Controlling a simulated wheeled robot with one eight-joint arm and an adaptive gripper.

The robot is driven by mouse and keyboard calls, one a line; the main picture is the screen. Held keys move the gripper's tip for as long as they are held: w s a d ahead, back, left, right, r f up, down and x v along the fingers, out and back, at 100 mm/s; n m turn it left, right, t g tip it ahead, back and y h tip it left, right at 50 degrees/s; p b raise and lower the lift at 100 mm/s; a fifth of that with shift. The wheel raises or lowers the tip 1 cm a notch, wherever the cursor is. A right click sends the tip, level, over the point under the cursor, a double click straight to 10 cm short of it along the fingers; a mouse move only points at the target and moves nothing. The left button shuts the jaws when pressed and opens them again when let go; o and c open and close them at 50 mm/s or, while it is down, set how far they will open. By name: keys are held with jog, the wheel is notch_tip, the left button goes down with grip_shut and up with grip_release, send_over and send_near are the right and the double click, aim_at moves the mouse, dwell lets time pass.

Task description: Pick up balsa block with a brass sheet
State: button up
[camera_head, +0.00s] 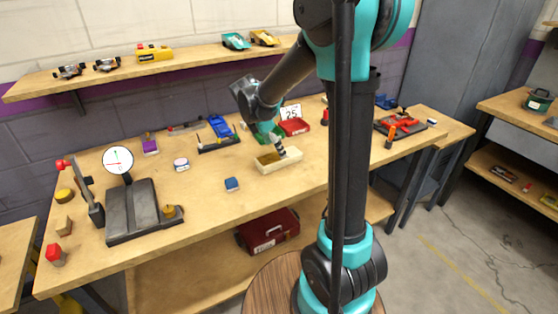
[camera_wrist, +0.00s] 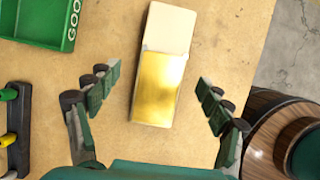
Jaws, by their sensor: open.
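The balsa block (camera_wrist: 169,28) is a pale, long block lying on the bench in the wrist view. A shiny brass sheet (camera_wrist: 158,88) covers its lower part. In the head view the block (camera_head: 284,165) lies near the bench's front edge, with the brass sheet (camera_head: 268,158) towards its left end. My gripper (camera_wrist: 158,75) is open, with one finger on each side of the block and a gap to both. In the head view my gripper (camera_head: 279,146) is over the block and partly hides it.
A green tray (camera_wrist: 38,22) is at the upper left in the wrist view.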

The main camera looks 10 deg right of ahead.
aim_at(279, 159)
jog(key=x, duration=0.5)
jog(key=shift+s, duration=0.2)
jog(key=shift+c, duration=0.3)
jog(key=c, duration=1.2)
